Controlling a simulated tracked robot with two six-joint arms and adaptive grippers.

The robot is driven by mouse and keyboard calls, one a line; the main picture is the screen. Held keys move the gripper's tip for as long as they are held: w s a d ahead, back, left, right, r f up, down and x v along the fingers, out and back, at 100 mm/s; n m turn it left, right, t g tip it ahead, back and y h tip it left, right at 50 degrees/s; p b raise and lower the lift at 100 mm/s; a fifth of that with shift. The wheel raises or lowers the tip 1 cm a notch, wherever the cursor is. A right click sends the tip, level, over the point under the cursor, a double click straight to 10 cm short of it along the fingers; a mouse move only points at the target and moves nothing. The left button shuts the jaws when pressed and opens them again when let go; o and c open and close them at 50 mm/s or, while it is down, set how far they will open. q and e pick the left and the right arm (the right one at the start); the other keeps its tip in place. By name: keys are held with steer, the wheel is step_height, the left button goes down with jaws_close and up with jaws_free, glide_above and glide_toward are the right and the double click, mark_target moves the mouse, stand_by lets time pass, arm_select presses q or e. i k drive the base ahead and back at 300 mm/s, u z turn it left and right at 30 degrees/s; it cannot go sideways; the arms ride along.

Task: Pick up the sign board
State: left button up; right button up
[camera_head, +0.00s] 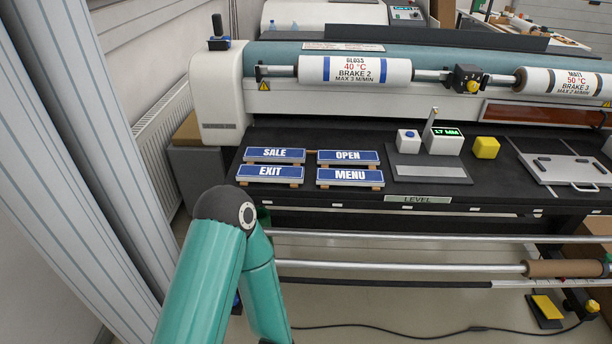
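Several blue sign boards with white letters lie in two rows on small wooden strips on the black bed of the machine. The back row holds the SALE board (262,161) and the OPEN board (333,163). In front of them lie the EXIT board (282,178) and the MENU board (331,181). I see neither gripper, and no board is visibly held.
Behind the boards is a large roller machine with a GLOSS roll (354,86) and a MATT roll (561,84). Right of the boards are a grey plate (428,173), a display block (444,146), a yellow cube (486,148) and a handled white panel (563,170). Metal bars (420,239) run below the front edge.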

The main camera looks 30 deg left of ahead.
mark_target(339, 177)
steer(key=u, duration=0.35)
steer(key=i, duration=1)
